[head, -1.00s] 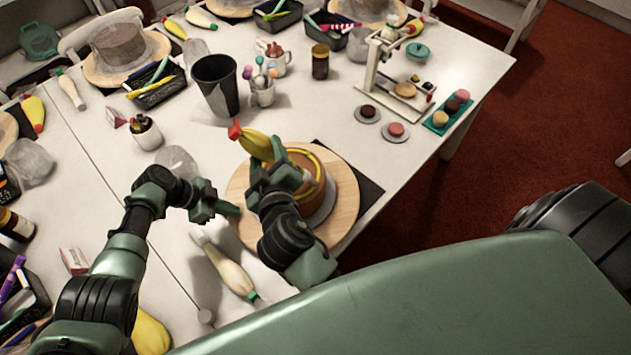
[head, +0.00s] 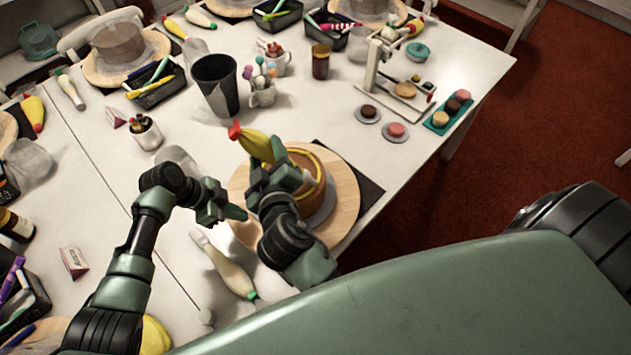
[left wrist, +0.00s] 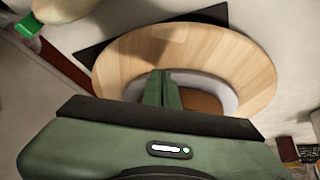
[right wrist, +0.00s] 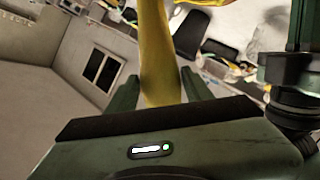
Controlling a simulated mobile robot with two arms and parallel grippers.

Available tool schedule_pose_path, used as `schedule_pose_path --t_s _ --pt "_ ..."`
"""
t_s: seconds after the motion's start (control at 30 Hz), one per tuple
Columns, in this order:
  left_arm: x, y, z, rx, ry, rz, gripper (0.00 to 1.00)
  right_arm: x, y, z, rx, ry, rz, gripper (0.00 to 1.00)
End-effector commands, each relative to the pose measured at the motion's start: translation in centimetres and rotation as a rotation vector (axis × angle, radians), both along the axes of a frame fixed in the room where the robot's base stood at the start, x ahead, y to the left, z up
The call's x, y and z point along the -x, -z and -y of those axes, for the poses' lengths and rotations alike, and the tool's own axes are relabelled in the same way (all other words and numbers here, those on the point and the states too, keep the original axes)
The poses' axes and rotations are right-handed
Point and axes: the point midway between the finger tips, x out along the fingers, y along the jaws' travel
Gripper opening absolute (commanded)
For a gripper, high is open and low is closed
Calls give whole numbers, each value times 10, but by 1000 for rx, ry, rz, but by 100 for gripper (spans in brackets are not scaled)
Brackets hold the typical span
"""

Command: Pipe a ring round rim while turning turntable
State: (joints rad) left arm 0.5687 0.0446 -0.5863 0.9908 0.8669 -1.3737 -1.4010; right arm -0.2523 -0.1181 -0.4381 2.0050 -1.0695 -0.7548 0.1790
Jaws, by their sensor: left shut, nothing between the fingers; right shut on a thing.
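The wooden turntable (head: 343,212) bears a round brown cake (head: 318,197) on a grey board. A yellow line (head: 314,158) runs along the visible part of the cake's rim; my right gripper hides the rest. My right gripper (head: 278,177) is shut on a yellow piping bag (head: 257,146) with a red end, over the cake's left side; the bag shows between its fingers in the right wrist view (right wrist: 154,55). My left gripper (head: 240,213) is shut and empty at the turntable's left edge. In the left wrist view its closed fingers (left wrist: 162,88) overlap the turntable (left wrist: 245,62); contact is unclear.
A pale piping bag (head: 230,268) with a green end lies in front of the turntable. A black cup (head: 216,84) and a mug of sticks (head: 262,92) stand behind it. A small stand (head: 398,85) and plates are at the right. The table's edge is close on the right.

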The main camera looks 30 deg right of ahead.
Motion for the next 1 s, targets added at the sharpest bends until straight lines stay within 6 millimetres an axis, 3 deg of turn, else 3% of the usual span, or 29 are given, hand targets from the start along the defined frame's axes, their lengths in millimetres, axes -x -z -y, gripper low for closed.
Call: schedule_pose_path --t_s 0.03,0.2,0.4,0.8,1.0 --pt "19 3 8 -20 12 1 0 0 -1 0 0 0 2 36" --pt "68 2 29 -87 9 18 0 0 -1 0 0 0 2 36" --pt "102 -7 43 -119 -13 41 0 0 -1 0 0 0 2 36" --pt "108 25 45 -127 -21 44 0 0 -1 0 0 0 2 36" --pt "108 29 45 -125 -21 46 0 0 -1 0 0 0 2 36"
